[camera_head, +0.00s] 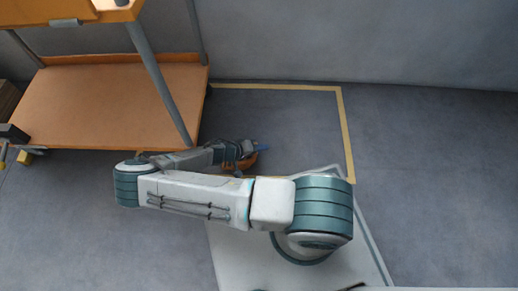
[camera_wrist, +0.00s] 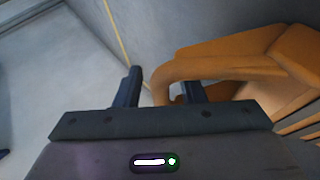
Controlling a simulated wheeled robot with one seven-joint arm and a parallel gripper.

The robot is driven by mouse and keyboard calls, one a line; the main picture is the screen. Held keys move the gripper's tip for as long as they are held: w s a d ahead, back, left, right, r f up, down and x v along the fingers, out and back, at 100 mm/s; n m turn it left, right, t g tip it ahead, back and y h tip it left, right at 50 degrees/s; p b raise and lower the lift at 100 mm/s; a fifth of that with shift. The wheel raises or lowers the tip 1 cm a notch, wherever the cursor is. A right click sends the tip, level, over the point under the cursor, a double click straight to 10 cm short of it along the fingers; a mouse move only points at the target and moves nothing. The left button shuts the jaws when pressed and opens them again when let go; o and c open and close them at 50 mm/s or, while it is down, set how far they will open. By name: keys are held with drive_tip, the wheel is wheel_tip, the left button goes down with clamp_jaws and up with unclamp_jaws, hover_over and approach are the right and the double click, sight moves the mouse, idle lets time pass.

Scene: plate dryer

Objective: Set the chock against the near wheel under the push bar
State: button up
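The chock is orange, with a looped handle. In the wrist view its body (camera_wrist: 245,50) fills the right side, and the handle bar lies between my two dark fingers. My gripper (camera_wrist: 160,88) is open around the handle bar, with floor showing between the left finger and the bar. In the head view the chock (camera_head: 246,164) is a small orange patch at the end of my arm, mostly hidden by my gripper (camera_head: 256,149). The orange cart (camera_head: 110,90) stands at the left. I cannot clearly make out its near wheel or push bar.
A yellow tape outline (camera_head: 346,135) marks the floor right of the cart, below the grey wall (camera_head: 350,40). A small yellow block (camera_head: 25,157) and a black object (camera_head: 13,134) are at the cart's left end. Floor in front of the cart is clear.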

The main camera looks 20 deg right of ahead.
drive_tip(key=p+v, duration=0.4)
drive_tip(key=v, duration=0.8)
idle(0.5)
